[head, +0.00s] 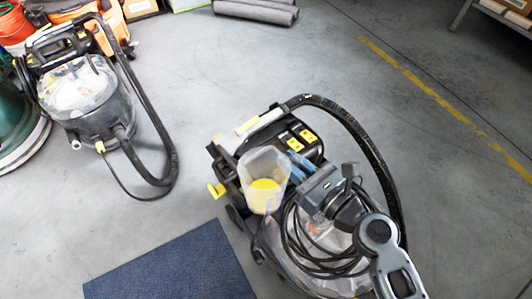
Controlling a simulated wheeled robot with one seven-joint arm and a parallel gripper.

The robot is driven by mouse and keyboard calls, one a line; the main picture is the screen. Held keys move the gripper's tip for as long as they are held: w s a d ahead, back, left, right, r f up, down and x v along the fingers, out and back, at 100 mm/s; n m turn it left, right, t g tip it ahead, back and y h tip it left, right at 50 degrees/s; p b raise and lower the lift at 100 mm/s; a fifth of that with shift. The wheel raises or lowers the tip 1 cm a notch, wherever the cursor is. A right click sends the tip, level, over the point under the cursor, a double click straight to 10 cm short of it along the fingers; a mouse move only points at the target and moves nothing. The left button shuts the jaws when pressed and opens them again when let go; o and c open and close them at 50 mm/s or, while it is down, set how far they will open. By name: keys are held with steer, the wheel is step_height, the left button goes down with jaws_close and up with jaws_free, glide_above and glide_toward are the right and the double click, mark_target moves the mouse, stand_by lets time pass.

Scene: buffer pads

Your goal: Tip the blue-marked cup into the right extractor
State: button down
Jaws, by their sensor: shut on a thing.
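A clear cup (264,164) with yellow contents (264,196) is held above the right extractor (245,130), its wide mouth toward the top of the picture. No blue mark can be made out for sure on the cup; a blue patch (300,165) shows just right of it, between cup and gripper. My gripper (293,183) comes in from the lower right and is shut on the cup's right side. Its fingertips are largely hidden. The right extractor is a black and grey machine with yellow parts, a clear tank and black hoses, partly covered by my arm.
A second, similar extractor (90,100) stands at the left with its hose looping onto the floor. A blue mat (175,270) lies at the bottom. Grey rolls (257,10) and orange items (85,15) are at the back. The grey floor between the machines is clear.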

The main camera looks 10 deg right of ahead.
steer(key=m+g+p, duration=0.1)
steer(key=p, duration=0.4)
steer(key=w+r+m+g+p, duration=0.1)
steer(key=g+p, duration=0.1)
steer(key=p, duration=0.4)
steer(key=w+m+g+h+p, duration=0.1)
steer(key=p, duration=0.5)
steer(key=shift+w+d+r+g, duration=0.2)
steer(key=shift+w+r+g, duration=0.05)
steer(key=shift+g, duration=0.05)
steer(key=shift+f+p, duration=0.1)
steer(key=shift+p, duration=0.5)
steer(key=shift+s+f+m+g, duration=0.1)
steer(key=shift+f+m+g, duration=0.25)
steer(key=shift+f, duration=0.2)
steer(key=shift+p, duration=0.5)
steer(key=shift+s+a+f+m+g+p, duration=0.2)
steer(key=shift+g+p, duration=0.25)
steer(key=shift+p, duration=0.6)
steer(key=shift+s+d+f+m+g+p, duration=0.1)
steer(key=shift+f+m+g+p, duration=0.25)
steer(key=shift+p, duration=0.65)
steer(key=shift+s+r+g+p, duration=0.2)
steer(key=shift+r+g+p, duration=0.45)
steer(key=shift+p, duration=1.35)
steer(key=shift+s+f+m+g+p, duration=0.2)
steer(key=shift+f+m+g+p, duration=0.3)
steer(key=shift+f+g+p, duration=0.25)
